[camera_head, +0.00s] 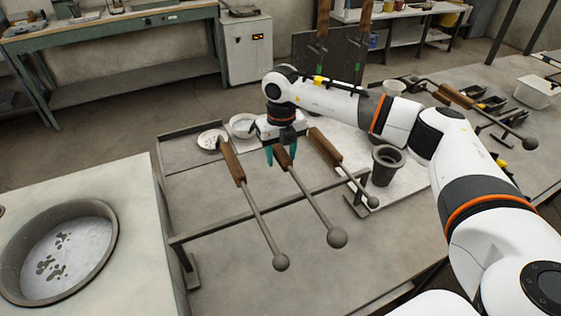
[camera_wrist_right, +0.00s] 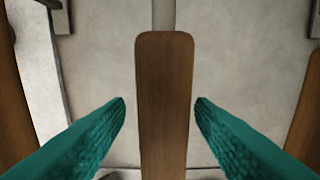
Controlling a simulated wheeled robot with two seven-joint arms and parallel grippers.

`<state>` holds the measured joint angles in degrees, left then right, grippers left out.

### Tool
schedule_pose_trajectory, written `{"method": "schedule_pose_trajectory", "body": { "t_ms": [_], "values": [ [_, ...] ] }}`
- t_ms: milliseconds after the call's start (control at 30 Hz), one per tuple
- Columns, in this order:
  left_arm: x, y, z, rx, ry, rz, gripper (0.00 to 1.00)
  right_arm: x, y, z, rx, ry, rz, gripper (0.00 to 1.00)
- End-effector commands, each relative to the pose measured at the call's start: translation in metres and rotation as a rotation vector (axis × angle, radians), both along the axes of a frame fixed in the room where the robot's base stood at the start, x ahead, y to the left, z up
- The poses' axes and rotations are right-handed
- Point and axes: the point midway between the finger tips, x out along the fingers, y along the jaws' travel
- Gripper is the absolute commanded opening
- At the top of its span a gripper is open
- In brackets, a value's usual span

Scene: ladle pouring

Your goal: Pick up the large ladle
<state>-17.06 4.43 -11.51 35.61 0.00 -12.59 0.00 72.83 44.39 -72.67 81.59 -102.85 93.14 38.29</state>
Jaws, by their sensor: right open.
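Three ladles with brown wooden handles and grey metal rods lie across a metal rack. The middle one (camera_head: 337,237) has the biggest-looking round end and seems to be the large ladle. The left ladle (camera_head: 281,262) and the right ladle (camera_head: 373,201) lie on either side. My right gripper (camera_head: 281,155) is open over the middle ladle's handle. In the right wrist view, its wooden handle (camera_wrist_right: 165,100) stands between the two teal fingers (camera_wrist_right: 159,105), with a gap on each side. My left gripper is not in view.
A round pan (camera_head: 60,250) of pale, spotted material is set in the left bench. A dark cup (camera_head: 386,165) stands right of the rack (camera_head: 300,204). White bowls (camera_head: 242,125) sit behind the handles. More tools and a white bin (camera_head: 537,92) are at the far right.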

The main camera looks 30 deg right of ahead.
Motion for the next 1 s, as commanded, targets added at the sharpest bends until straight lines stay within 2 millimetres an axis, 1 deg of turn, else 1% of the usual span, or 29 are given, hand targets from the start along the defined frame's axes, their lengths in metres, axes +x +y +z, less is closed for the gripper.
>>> {"method": "schedule_pose_trajectory", "body": {
  "t_ms": [33, 100, 200, 300, 467, 500, 567, 700, 800, 967, 1000],
  "values": [
    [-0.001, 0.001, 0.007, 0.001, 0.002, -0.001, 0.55, -0.001, 0.002, -0.007, -0.001, 0.006, 0.000, 0.49],
    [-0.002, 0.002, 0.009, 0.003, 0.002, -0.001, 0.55, -0.001, 0.003, -0.018, -0.001, 0.005, 0.000, 0.49],
    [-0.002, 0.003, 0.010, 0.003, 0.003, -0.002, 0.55, 0.000, 0.002, -0.029, -0.001, 0.002, 0.000, 0.49],
    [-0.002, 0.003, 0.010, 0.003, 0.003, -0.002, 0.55, 0.000, 0.002, -0.035, -0.001, 0.001, 0.000, 0.49],
    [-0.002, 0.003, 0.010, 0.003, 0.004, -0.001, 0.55, 0.000, 0.002, -0.035, 0.000, 0.000, 0.001, 0.49],
    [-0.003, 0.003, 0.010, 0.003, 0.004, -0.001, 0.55, 0.000, 0.002, -0.035, 0.000, 0.000, 0.001, 0.47],
    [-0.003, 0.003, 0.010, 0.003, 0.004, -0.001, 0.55, 0.000, 0.002, -0.035, 0.000, 0.000, 0.001, 0.38],
    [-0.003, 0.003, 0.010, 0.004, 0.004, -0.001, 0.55, 0.000, 0.002, -0.035, 0.000, 0.000, 0.001, 0.15],
    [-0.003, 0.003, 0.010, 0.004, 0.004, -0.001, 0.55, 0.000, 0.002, -0.035, 0.000, 0.000, 0.001, 0.00],
    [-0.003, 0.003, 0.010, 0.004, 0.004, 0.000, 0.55, 0.000, 0.002, -0.034, 0.000, 0.000, 0.001, 0.00],
    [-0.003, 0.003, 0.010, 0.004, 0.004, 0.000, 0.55, 0.002, 0.003, -0.031, 0.003, -0.007, 0.000, 0.00]
  ]
}}
